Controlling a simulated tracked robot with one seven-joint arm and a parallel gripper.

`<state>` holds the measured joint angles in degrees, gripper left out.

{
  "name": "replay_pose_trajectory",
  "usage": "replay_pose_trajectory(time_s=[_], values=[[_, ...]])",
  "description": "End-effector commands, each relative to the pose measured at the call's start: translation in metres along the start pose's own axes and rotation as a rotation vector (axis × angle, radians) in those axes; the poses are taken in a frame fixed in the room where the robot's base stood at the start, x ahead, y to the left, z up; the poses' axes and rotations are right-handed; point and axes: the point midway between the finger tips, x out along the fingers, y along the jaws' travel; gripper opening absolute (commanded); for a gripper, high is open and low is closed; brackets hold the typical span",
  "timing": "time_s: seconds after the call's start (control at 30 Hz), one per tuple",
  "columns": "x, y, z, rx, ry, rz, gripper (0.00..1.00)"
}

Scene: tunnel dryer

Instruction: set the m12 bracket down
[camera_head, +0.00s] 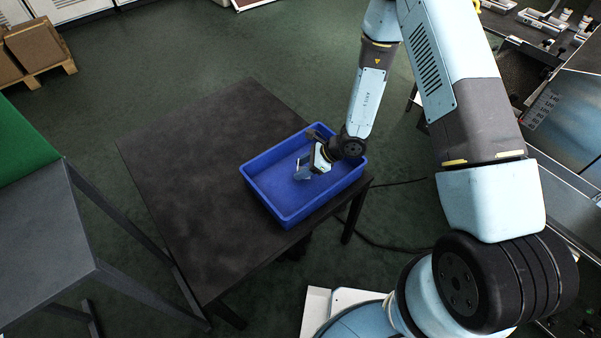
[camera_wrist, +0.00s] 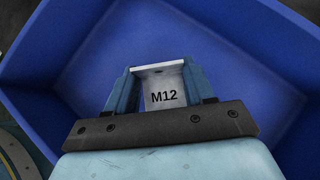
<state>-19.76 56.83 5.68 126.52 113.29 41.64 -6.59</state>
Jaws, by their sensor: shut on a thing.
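The M12 bracket (camera_wrist: 163,90) is a pale metal piece with black "M12" lettering, seen in the wrist view between my two fingers. My gripper (camera_wrist: 161,85) is shut on it. In the head view my gripper (camera_head: 302,170) is over the inside of a blue tray (camera_head: 277,214), with the bracket hardly visible at the fingertips. The tray stands on a dark table (camera_head: 190,190), near its right corner. In the wrist view the tray's blue floor and walls (camera_wrist: 270,60) surround the gripper. I cannot tell whether the bracket touches the tray floor.
The rest of the dark table is bare, with wide free room left of the tray. A grey bench (camera_head: 45,240) with a green panel (camera_head: 22,145) stands at the left. Brown boxes (camera_head: 37,46) sit on a pallet at the upper left. Metal machinery (camera_head: 570,110) is at the right.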

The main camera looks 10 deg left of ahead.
Motion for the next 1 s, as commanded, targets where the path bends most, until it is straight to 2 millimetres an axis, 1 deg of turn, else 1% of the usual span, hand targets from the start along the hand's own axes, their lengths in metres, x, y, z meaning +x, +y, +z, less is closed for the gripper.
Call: replay_pose_trajectory(time_s=[0.03,0.23,0.6,0.63,0.87,0.9,1.0], values=[[0.006,0.0,-0.004,0.001,0.0,0.002,0.2],[0.022,0.0,-0.019,0.001,0.0,0.002,0.2],[0.025,0.0,-0.022,0.0,0.0,0.001,0.2],[0.025,0.0,-0.022,-0.001,0.0,0.001,0.55],[0.025,0.0,-0.022,0.0,0.0,0.001,0.77],[0.025,0.0,-0.022,0.0,0.0,0.001,0.78],[0.025,0.0,-0.022,-0.001,0.0,0.001,0.78]])
